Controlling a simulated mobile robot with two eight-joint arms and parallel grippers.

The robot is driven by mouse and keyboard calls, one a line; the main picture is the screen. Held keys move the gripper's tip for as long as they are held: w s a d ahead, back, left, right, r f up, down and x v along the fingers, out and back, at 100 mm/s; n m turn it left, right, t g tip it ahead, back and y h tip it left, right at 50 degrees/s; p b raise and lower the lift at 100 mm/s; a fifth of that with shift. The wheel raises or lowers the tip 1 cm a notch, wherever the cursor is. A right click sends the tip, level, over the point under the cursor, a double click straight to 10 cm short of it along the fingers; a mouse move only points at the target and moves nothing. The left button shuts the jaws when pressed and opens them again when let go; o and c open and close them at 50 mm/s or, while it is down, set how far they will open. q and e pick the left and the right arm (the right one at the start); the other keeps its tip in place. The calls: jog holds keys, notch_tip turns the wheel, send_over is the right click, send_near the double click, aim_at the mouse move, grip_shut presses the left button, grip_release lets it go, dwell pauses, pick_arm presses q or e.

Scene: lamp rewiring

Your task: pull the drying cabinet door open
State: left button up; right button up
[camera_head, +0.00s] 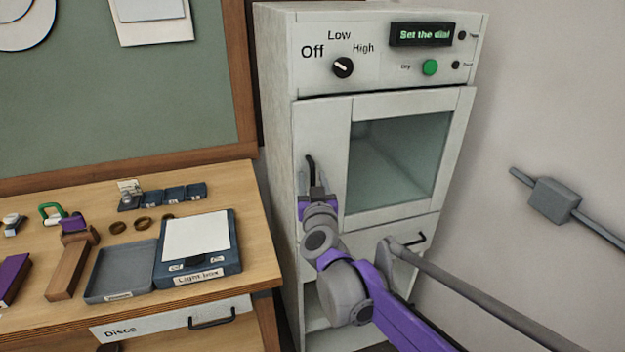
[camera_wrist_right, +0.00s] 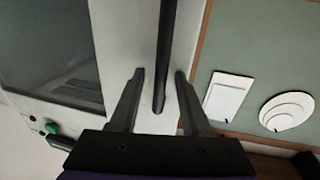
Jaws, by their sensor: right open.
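The drying cabinet (camera_head: 372,14) stands right of the workbench. Its pale door (camera_head: 322,130) has a glass window (camera_head: 398,165) and looks shut. A black vertical handle (camera_head: 310,168) is on the door's left side. My right gripper (camera_head: 317,188) is at the handle's lower part, with its jaws open. In the right wrist view, the handle (camera_wrist_right: 167,50) comes down between the two spread fingers of the gripper (camera_wrist_right: 158,75), apart from both. My right wrist hides part of the door's lower left. My left gripper is not in view.
Above the door are a dial (camera_head: 342,67), a green button (camera_head: 430,67) and a display reading "Set the dial" (camera_head: 422,35). The workbench (camera_head: 258,240) holds a light box (camera_head: 232,255) and a grey tray (camera_head: 120,272). A grey bar (camera_head: 480,290) crosses the lower right.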

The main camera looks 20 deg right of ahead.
grip_shut()
dwell(1.4)
